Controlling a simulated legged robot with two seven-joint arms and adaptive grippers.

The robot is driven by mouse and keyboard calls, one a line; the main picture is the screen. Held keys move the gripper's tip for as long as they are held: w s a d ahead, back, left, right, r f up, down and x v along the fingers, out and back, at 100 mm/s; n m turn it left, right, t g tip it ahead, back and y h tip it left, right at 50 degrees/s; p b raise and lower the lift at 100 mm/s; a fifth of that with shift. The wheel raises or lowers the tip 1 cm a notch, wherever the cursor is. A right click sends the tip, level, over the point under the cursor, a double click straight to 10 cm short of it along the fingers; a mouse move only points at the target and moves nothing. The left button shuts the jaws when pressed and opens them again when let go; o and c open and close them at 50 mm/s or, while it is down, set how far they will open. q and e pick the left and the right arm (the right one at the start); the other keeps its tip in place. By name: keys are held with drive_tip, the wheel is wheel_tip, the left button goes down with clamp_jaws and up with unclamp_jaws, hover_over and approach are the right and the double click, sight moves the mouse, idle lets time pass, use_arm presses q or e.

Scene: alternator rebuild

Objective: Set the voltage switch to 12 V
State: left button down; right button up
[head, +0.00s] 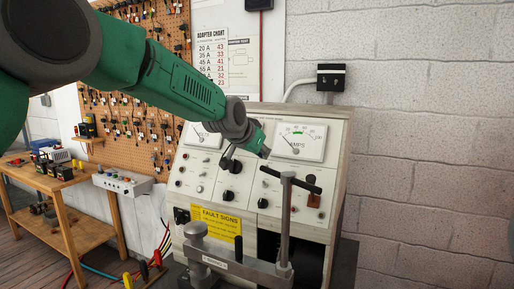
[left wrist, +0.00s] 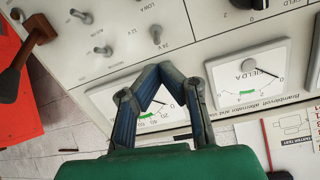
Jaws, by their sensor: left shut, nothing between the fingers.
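The test bench panel (head: 218,190) stands ahead, pale, with gauges, knobs and small toggles. In the left wrist view, a small metal toggle, the voltage switch (left wrist: 155,34), sits by "12 V" and "24 V" labels. The view is turned, and I cannot tell for sure which way its lever leans. My right gripper is not in view.
Other toggles (left wrist: 102,50) and a dark knob (left wrist: 250,3) are close by. A clamp with a T-handle (head: 287,215) rises before the panel. A wooden table (head: 60,185) stands at left.

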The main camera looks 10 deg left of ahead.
sight(271, 163)
use_arm(q)
drive_tip(key=p+x, duration=0.1)
drive_tip(key=x, duration=0.3)
drive_tip(key=shift+w+d, duration=0.1)
drive_tip(key=shift+d, duration=0.15)
drive_tip(key=shift+w+f, duration=0.2)
drive_tip(key=shift+w, duration=0.05)
drive_tip(key=shift+w+a+f, duration=0.1)
drive_tip(key=shift+w+a, duration=0.05)
drive_tip(key=shift+a, duration=0.15)
